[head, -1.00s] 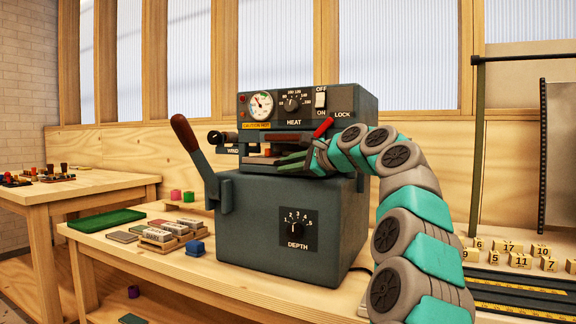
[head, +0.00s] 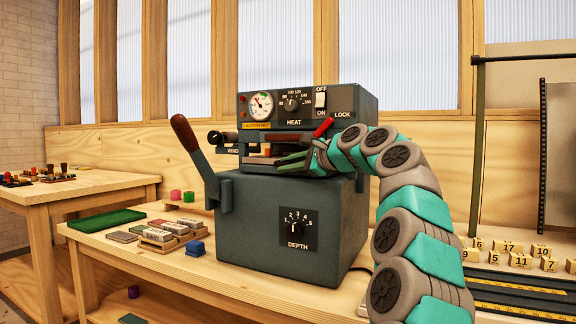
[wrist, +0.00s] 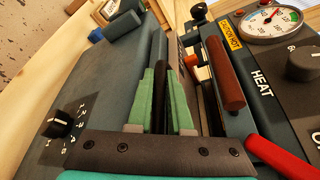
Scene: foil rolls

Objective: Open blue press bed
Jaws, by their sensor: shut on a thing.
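The press (head: 275,205) is a dark blue-grey machine on the bench, with a HEAT panel on top and a DEPTH dial on its front. Its slot, where the bed lies, is between the upper head and the lower body. My gripper (head: 292,164) reaches in from the right to the front of this slot. In the wrist view its green fingers (wrist: 163,105) are closed on a thin dark bar (wrist: 162,75) at the slot's edge, which looks like the bed's handle. My fingers hide part of the bed.
A brown-handled lever (head: 186,133) stands tilted on the press's left side. A red LOCK handle (head: 323,127) sits just above my gripper. Blocks (head: 172,230) and a green tray (head: 107,220) lie to the left. Numbered yellow tiles (head: 508,247) lie to the right.

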